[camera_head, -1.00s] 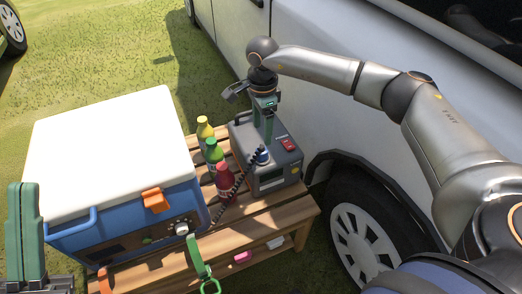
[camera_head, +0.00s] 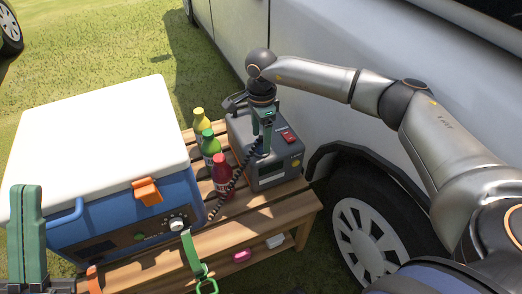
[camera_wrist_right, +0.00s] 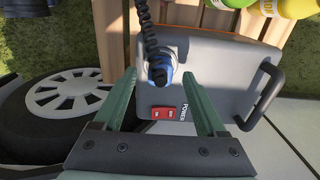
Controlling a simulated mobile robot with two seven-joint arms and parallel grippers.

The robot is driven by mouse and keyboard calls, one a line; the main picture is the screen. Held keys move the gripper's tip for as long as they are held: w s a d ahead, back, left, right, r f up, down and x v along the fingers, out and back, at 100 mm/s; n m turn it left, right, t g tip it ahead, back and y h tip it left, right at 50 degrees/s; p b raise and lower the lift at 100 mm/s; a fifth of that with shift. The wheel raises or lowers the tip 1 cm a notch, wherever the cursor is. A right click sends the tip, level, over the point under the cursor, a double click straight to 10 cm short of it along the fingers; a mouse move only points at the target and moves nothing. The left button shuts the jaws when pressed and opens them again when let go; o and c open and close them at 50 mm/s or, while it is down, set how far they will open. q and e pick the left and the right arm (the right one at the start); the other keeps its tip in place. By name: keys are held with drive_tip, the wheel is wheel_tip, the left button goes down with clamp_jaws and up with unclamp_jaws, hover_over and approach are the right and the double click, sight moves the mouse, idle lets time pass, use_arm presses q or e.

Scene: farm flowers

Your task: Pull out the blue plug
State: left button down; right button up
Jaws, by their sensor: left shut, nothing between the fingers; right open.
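The blue plug (camera_wrist_right: 157,75) sits in the top of the grey power box (camera_head: 270,175), with a black coiled cord (camera_wrist_right: 147,32) running from it. In the head view the plug is mostly hidden behind my right gripper (camera_head: 262,150). My right gripper is open above the box, and in the right wrist view its green fingers (camera_wrist_right: 159,76) stand on either side of the plug with gaps; I cannot tell whether the tips are level with it. My left gripper (camera_head: 27,195) is shut and empty at the lower left, beside the cooler.
A blue cooler with a white lid (camera_head: 95,135) stands left on the wooden table (camera_head: 265,220). Yellow, green and red bottles (camera_head: 222,175) stand between cooler and box. A red power switch (camera_wrist_right: 163,113) is close to the plug. The vehicle (camera_head: 340,110) is just behind the box.

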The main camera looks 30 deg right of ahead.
sight(261, 137)
drive_tip(key=shift+f+b, duration=0.4)
drive_tip(key=shift+f, duration=0.75)
use_arm(q)
drive_tip(key=shift+d+f, duration=0.15)
drive_tip(key=shift+f, duration=0.6)
drive_tip(key=shift+r+p, duration=0.3)
drive_tip(key=shift+r, duration=0.05)
use_arm(e)
clamp_jaws()
drive_tip(key=shift+r, duration=0.1)
